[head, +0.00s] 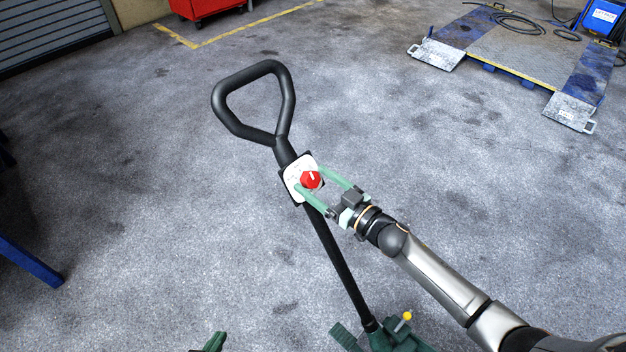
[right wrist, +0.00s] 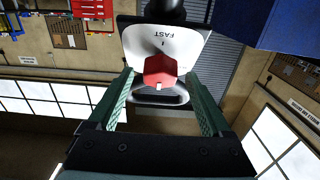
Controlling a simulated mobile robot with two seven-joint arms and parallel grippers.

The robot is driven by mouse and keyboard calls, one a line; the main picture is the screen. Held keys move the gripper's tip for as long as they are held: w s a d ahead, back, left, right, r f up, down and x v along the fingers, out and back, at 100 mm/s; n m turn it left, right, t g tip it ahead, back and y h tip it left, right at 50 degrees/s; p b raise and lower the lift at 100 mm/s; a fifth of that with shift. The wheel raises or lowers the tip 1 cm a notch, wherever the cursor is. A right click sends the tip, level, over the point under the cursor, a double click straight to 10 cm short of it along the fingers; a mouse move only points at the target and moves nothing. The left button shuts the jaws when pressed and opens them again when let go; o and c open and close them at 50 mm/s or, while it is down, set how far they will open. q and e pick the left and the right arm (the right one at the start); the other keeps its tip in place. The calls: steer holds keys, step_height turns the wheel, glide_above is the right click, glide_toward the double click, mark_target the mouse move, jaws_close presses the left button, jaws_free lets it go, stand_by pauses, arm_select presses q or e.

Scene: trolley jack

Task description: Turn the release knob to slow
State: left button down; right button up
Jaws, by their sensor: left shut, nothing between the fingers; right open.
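The red release knob (head: 310,180) sits on a white dial plate (head: 291,177) on the black jack handle (head: 335,265). In the right wrist view the knob (right wrist: 160,68) carries a white mark on its lower side. The word FAST is printed upside down on the plate (right wrist: 190,45) above it; no SLOW label is readable. My right gripper (head: 309,177) is open, with its green fingers on either side of the knob; in the right wrist view (right wrist: 160,78) gaps show on both sides. My left gripper (head: 215,342) is shut and empty at the bottom edge, mostly out of view.
The handle's black loop grip (head: 288,100) rises above the plate. The green jack body (head: 395,338) with a yellow knob (head: 407,315) stands at the bottom. A blue leg (head: 30,260) is at far left, a low lift platform (head: 515,60) at back right. Floor around the handle is clear.

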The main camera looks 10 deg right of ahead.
steer(key=shift+w+a, duration=0.3)
steer(key=shift+w, duration=0.2)
jaws_close()
stand_by(0.4)
steer(key=shift+n+y, duration=0.3)
steer(key=shift+n, duration=0.2)
steer(key=n+g+y, duration=0.1)
steer(key=n, duration=0.2)
steer(key=n+g+y, duration=0.1)
steer(key=n+g, duration=0.1)
steer(key=n, duration=0.1)
steer(key=shift+w, duration=0.1)
steer(key=n+g, duration=0.2)
steer(key=n, duration=0.1)
steer(key=n+g+y, duration=0.1)
steer(key=n+g, duration=0.1)
steer(key=n, duration=0.1)
steer(key=shift+n+p, duration=0.3)
steer(key=shift+p, duration=0.05)
